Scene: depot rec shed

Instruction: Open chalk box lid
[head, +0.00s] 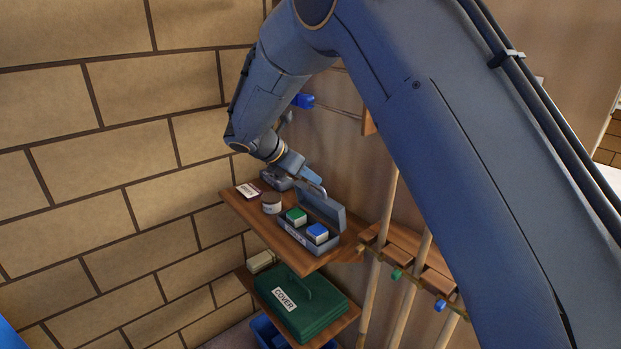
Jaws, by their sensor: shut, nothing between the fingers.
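The chalk box (294,238) is a blue-grey box with a white label on its front, standing on the upper wooden shelf. Its lid (322,212) stands raised along the back edge, so the box is open. A green chalk cube (296,217) and a blue chalk cube (318,233) show inside. My gripper (318,187) is shut and empty, just above and behind the left end of the raised lid. I cannot tell whether its fingertips touch the lid. The lid's back side is hidden.
A round dark-topped tin (271,204) and a small card (248,190) sit left of the box on the upper shelf (243,209). A green case marked COVER (310,308) lies on the lower shelf. A cue rack (405,255) with cues stands right; a brick wall (110,180) stands left.

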